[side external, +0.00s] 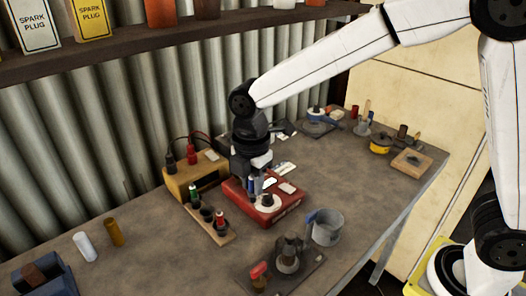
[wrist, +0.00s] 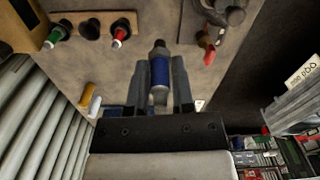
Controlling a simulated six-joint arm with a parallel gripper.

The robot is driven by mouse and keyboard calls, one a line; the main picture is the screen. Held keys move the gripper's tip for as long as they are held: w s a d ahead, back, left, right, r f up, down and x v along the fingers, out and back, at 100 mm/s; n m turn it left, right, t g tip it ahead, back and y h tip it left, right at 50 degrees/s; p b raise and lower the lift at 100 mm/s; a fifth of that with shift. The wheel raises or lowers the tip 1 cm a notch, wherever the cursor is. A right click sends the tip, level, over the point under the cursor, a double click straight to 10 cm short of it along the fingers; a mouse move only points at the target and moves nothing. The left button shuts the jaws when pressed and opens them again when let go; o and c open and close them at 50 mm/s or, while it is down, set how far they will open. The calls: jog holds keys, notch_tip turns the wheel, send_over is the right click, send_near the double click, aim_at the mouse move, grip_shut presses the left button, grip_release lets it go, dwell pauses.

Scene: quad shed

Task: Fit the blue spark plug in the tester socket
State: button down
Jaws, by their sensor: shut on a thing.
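My gripper (wrist: 160,73) is shut on the blue spark plug (wrist: 159,76), with a finger on either side of its blue body. In the wrist view the plug's dark end shows beyond the fingertips. In the side view my gripper (side external: 257,186) points down over the red tester (side external: 288,208), and a bit of the blue plug (side external: 251,184) shows at the fingers. The tester has a pale round plate with a dark socket (side external: 267,201) in it. The plug is beside or above the socket; its lower end is hard to make out. The tester is not clearly visible in the wrist view.
A wooden rack (side external: 222,237) left of the tester holds a green plug (side external: 194,194), a red plug (side external: 220,219) and dark pieces. A yellow box (side external: 187,180) with cables stands behind it. A grey metal cup (side external: 326,229) is close on the tester's right.

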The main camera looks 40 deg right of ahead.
jog(key=w+d+f, duration=0.1)
jog(key=w+d, duration=0.3)
jog(key=w, duration=0.4)
jog(key=w+d+f, duration=0.1)
jog(key=w+d, duration=0.3)
jog(key=w, duration=0.4)
jog(key=shift+d+f, duration=0.35)
jog(key=shift+d, duration=0.05)
jog(key=shift+f, duration=0.25)
jog(key=shift+f, duration=1.7)
jog(key=shift+f, duration=1.8)
dwell(1.1)
dwell(0.3)
grip_release()
jog(key=shift+r, duration=0.1)
dwell(0.4)
